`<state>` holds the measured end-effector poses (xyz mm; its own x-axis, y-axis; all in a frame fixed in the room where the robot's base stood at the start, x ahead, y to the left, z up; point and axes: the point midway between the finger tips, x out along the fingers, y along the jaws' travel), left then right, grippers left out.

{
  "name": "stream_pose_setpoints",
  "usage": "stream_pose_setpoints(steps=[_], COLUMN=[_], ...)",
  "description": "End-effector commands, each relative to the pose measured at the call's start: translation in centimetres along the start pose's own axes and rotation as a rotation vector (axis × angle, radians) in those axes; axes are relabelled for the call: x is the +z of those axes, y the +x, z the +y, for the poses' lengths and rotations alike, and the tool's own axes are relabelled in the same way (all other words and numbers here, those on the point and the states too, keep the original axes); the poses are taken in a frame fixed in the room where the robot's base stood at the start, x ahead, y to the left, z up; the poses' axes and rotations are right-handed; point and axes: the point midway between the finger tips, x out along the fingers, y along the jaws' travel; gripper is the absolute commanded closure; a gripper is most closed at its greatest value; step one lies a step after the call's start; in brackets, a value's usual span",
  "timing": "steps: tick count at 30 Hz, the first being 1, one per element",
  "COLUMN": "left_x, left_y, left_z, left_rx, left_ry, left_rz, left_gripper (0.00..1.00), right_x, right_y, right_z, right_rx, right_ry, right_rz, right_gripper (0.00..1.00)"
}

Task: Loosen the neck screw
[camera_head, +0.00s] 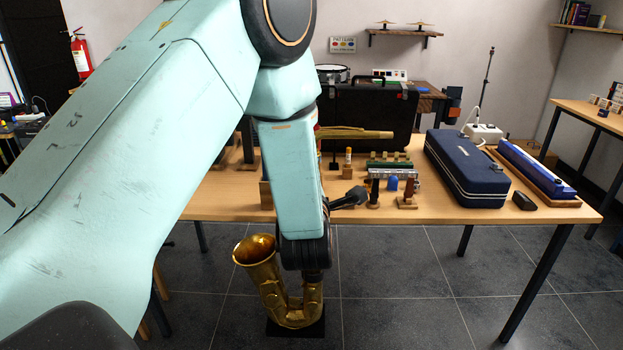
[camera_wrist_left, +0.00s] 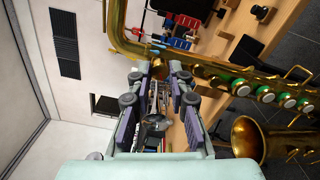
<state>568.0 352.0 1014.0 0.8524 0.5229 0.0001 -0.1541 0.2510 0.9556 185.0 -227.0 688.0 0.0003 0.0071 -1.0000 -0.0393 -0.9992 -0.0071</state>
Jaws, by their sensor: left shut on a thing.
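The brass saxophone (camera_head: 272,285) stands upright on a dark base in front of the table; my left arm hides its upper part. In the left wrist view, its curved neck (camera_wrist_left: 122,30) and body with pale round keys show, with the bell (camera_wrist_left: 248,135) at lower right. My left gripper (camera_wrist_left: 160,70) has its fingertips at the joint where the neck meets the body, shut on the neck screw. The screw itself is mostly hidden between the fingers. In the head view my arm covers these fingers. My right gripper is not in view.
The wooden table (camera_head: 420,208) behind the saxophone holds a black case (camera_head: 368,115), a navy case (camera_head: 466,168), a blue long case (camera_head: 535,168) and several small parts. The grey tiled floor (camera_head: 400,300) right of the saxophone is clear.

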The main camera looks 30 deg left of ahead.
Motion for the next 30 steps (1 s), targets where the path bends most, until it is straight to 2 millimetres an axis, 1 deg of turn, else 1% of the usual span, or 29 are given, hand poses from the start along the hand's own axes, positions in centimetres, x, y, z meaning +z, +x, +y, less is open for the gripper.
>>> stream_pose_setpoints(steps=[6, 19, 20, 27, 30], left_x=[0.02, 0.03, 0.03, 0.03, 0.02], left_y=[-0.01, 0.00, 0.00, 0.00, 0.00], left_z=[-0.05, 0.00, 0.00, 0.00, 0.00], left_rx=[-0.001, -0.001, -0.001, 0.000, 0.000], left_ry=[-0.041, -0.047, -0.047, -0.046, -0.046], left_rz=[-0.001, -0.001, -0.001, -0.001, -0.001], left_gripper=[1.00, 1.00, 0.79, 0.59, 0.58], right_x=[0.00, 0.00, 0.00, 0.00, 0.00], right_y=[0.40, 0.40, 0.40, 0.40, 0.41], right_z=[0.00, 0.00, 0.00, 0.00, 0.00], right_rx=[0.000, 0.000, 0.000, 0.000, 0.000], right_ry=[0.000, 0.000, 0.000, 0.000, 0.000], right_rz=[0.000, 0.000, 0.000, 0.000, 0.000], right_gripper=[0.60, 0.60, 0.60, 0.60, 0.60])
